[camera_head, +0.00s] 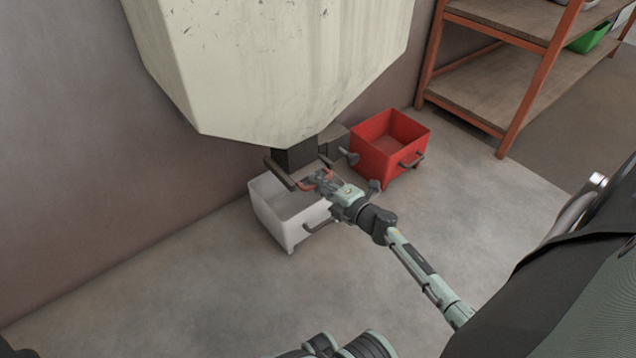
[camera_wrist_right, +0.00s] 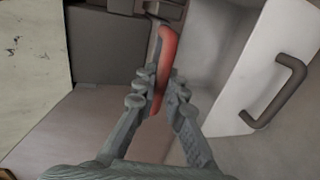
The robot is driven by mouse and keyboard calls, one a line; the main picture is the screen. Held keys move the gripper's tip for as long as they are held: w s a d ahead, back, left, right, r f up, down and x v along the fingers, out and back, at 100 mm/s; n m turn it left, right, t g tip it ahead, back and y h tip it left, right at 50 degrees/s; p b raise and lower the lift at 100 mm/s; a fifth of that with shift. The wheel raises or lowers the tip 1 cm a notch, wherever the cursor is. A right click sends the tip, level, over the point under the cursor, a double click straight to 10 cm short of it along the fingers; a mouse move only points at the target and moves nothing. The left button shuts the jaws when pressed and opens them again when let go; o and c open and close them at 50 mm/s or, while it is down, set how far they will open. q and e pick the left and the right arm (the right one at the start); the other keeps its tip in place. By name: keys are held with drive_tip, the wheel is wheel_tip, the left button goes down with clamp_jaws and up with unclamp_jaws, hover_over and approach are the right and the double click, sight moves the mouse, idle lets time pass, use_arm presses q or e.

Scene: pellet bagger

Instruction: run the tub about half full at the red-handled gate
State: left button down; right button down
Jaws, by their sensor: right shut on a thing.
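A white tub (camera_head: 268,204) with a dark handle stands on the floor under the dark outlet (camera_head: 293,156) of the big cream hopper (camera_head: 280,70). The red gate handle (camera_head: 308,183) is at the outlet, above the tub. My right gripper (camera_head: 318,184) is shut on the red handle. In the right wrist view the red handle (camera_wrist_right: 163,62) sits between the two fingertips (camera_wrist_right: 158,92), with the white tub (camera_wrist_right: 270,70) to the right. I cannot make out the tub's fill level.
A red tub (camera_head: 385,150) with a dark handle stands behind and to the right of the white one, near another outlet fitting. A wooden shelf with orange posts (camera_head: 530,90) holds a green bin (camera_head: 590,38). The floor (camera_head: 190,270) in front and left is clear.

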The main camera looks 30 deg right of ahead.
idle(0.3)
drive_tip(key=f+p+v, duration=0.1)
drive_tip(key=v, duration=0.5)
drive_tip(key=shift+f, duration=0.1)
drive_tip(key=c, duration=1.6)
unclamp_jaws()
drive_tip(key=v, duration=1.2)
drive_tip(key=shift+d, duration=0.15)
